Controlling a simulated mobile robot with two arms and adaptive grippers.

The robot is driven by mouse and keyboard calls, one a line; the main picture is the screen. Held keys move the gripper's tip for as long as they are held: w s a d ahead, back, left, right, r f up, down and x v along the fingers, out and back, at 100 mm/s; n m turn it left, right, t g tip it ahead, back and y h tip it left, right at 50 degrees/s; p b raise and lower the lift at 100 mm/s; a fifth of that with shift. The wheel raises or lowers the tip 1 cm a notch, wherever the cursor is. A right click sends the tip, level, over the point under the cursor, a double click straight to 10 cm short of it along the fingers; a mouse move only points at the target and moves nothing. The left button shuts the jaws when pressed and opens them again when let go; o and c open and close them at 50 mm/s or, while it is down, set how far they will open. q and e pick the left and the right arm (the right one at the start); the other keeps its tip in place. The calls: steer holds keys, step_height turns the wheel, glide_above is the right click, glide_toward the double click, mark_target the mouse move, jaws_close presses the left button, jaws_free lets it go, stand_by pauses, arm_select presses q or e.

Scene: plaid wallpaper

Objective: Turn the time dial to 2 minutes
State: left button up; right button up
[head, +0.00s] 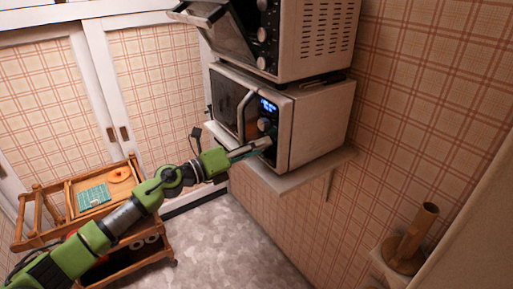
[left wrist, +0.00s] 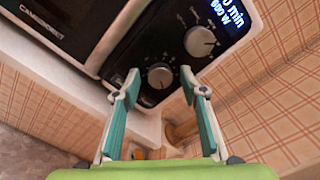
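The white microwave (head: 308,128) stands on a wall shelf, with a black control panel and a lit display (head: 268,106). In the left wrist view the display (left wrist: 226,20) reads "0 min" with a watt figure below it. Two round dials sit on the panel: an upper dial (left wrist: 200,41) beside the display and a lower dial (left wrist: 160,76). I cannot read which one is for time. My left gripper (head: 262,146) is at the panel's lower part. In the left wrist view its fingers (left wrist: 160,82) are open, one on each side of the lower dial; contact is unclear. My right gripper is not in view.
A toaster oven (head: 312,40) with its door (head: 214,36) hanging open stands above the microwave. The shelf edge (head: 290,182) juts out below. A wooden cart (head: 150,258) stands at lower left, and a wooden holder (head: 405,250) is at lower right. The floor between is clear.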

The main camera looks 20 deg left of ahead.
arm_select(q)
steer(key=shift+s, duration=0.1)
steer(key=v, duration=1.2)
